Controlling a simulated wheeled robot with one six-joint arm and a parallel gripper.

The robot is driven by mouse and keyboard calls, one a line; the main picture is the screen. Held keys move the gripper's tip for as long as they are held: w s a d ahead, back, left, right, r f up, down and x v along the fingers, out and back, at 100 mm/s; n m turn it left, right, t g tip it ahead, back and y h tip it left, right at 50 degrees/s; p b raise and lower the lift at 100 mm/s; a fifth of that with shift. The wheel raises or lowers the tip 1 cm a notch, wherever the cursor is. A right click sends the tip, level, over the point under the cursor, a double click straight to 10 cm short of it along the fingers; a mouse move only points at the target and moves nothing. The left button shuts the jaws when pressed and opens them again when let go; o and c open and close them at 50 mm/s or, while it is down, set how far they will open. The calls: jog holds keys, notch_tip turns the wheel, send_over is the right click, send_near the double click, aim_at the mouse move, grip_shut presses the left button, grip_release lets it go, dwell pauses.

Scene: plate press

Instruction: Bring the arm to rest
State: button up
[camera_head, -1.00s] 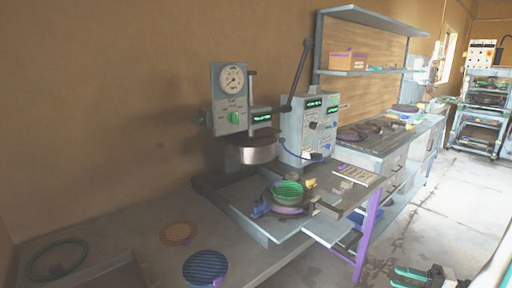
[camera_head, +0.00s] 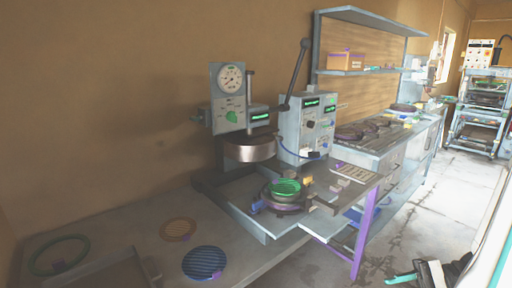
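My gripper (camera_head: 404,281) is at the bottom right, partly cut off by the frame edge. One green finger shows, with bare floor beside it and no other finger against it, so the gripper looks open. I see nothing held in it. My arm (camera_head: 493,250) runs up along the right edge. The gripper is over the floor, to the right of the bench and apart from the press (camera_head: 250,148). A green round mesh piece (camera_head: 286,187) sits on a dark round base on the press's front plate.
A blue ribbed disc (camera_head: 204,263), an orange disc (camera_head: 178,229) and a green ring (camera_head: 58,256) lie on the bench at left. A control box (camera_head: 308,124) stands beside the press. A purple leg (camera_head: 364,232) supports the bench. The floor at right (camera_head: 440,200) is clear.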

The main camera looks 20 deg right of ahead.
jog(key=s+a+r+n+g+h, duration=0.2)
jog(key=a+r+n+g+h, duration=0.2)
jog(key=a+r+n+h, duration=0.8)
jog(key=a+r+h, duration=0.1)
jog(key=a+r, duration=0.8)
jog(key=shift+a+r+g+h, duration=0.15)
jog(key=shift+a+g+h, duration=0.15)
jog(key=shift+a, duration=0.05)
